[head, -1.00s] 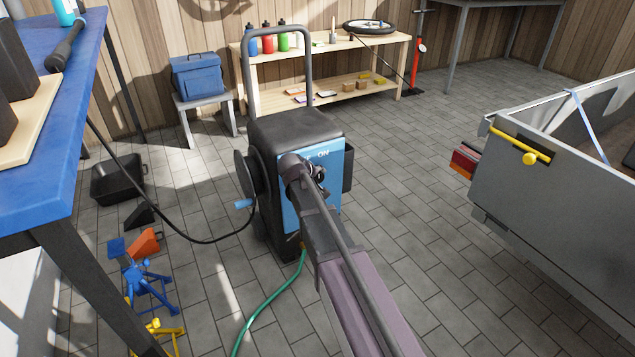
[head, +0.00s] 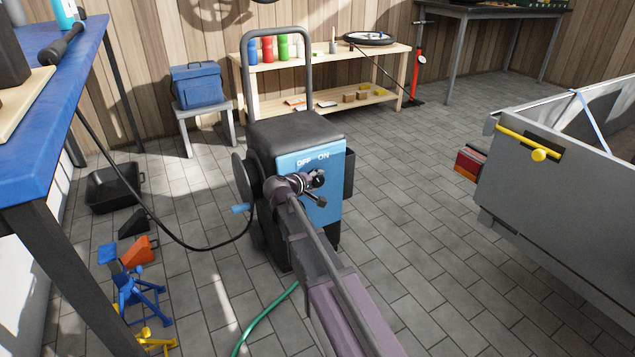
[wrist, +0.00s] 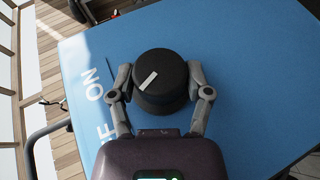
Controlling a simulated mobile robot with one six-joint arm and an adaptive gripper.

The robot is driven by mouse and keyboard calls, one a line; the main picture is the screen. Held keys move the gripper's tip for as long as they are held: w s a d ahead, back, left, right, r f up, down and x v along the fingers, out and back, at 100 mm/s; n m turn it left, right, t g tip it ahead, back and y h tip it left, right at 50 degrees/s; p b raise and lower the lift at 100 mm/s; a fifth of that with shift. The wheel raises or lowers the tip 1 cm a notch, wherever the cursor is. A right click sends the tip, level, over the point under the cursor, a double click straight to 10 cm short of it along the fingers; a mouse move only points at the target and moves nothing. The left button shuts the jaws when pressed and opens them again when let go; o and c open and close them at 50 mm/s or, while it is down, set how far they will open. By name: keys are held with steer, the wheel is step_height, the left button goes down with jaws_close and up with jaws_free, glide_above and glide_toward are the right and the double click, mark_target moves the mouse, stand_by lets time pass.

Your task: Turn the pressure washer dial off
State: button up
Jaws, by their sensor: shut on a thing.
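The pressure washer (head: 295,130) is a dark upright unit with a blue front panel (head: 330,205) lettered OFF and ON. Its round black dial (wrist: 165,70) shows in the wrist view with a white mark on its face. The mark slants toward the lower left, the side of the lettering. My gripper (wrist: 160,76) is shut on the dial, one finger on each side of it. In the wrist view ON lies left of the dial, and OFF at lower left is partly cut by my gripper body. In the head view my wrist largely hides the dial.
A blue workbench (head: 60,140) stands at the left, with an orange wedge (head: 138,251) and blue and yellow stands on the floor beside it. A black hose and a green hose (head: 265,320) reach the washer. A grey trailer (head: 570,210) stands right; floor between is clear.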

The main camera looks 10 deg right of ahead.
steer(key=shift+w, duration=0.15)
steer(key=o, duration=1.1)
steer(key=shift+o, duration=0.2)
steer(key=shift+s+d+r+p, duration=0.2)
steer(key=shift+s+d+p, duration=0.1)
steer(key=shift+s+p, duration=0.25)
steer(key=s+r+m+g+y+p, duration=0.3)
steer(key=s+r+g+y+p, duration=0.2)
steer(key=s+p, duration=0.7)
steer(key=s+r+m+g+y+p, duration=0.45)
steer(key=s+p, duration=0.35)
steer(key=s, duration=0.8)
step_height(320, 180, up, 37)
steer(key=p, duration=3.8)
steer(key=shift+r+n+y, duration=0.15)
steer(key=shift+n+y, duration=0.2)
steer(key=shift+n, duration=0.1)
